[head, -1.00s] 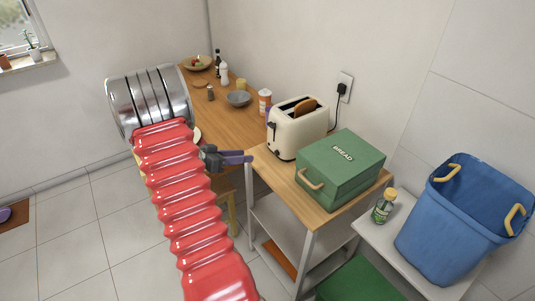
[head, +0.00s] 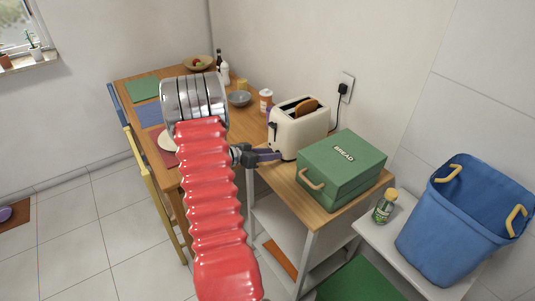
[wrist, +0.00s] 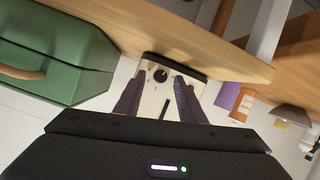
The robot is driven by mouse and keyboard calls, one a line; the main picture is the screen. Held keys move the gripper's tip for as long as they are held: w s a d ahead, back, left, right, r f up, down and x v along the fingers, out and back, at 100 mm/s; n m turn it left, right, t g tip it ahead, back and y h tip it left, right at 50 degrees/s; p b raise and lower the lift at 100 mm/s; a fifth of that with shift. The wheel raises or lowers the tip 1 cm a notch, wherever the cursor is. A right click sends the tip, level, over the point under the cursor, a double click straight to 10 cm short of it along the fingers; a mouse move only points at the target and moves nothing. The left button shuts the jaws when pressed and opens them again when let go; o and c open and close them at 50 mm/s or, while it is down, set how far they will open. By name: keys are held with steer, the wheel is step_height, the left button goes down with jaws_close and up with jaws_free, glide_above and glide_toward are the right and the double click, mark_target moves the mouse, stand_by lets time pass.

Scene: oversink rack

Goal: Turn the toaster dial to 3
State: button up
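The cream toaster (head: 297,136) stands on the wooden top of the small shelf unit, with a slice of bread (head: 306,106) showing in its slot. In the wrist view the toaster's end face (wrist: 150,100) shows between my fingers, with a black round dial (wrist: 161,75) and a dark lever slot. The dial's setting is too small to read. My gripper (head: 264,154) is at the toaster's near left end. In the wrist view my gripper (wrist: 158,84) is open, its two purple fingers apart on either side of the dial, with nothing held between them.
A green bread box (head: 341,170) stands just right of the toaster. A wooden table (head: 215,150) behind holds a grey bowl (head: 239,98) and bottles. A plug (head: 343,88) is in the wall behind the toaster. A blue bin (head: 450,235) stands at the right.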

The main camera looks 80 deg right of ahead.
steer(key=shift+s+d+f, duration=0.1)
steer(key=shift+s+d, duration=0.05)
steer(key=shift+d, duration=0.05)
steer(key=shift+c, duration=0.4)
jaws_close()
steer(key=shift+d, duration=0.1)
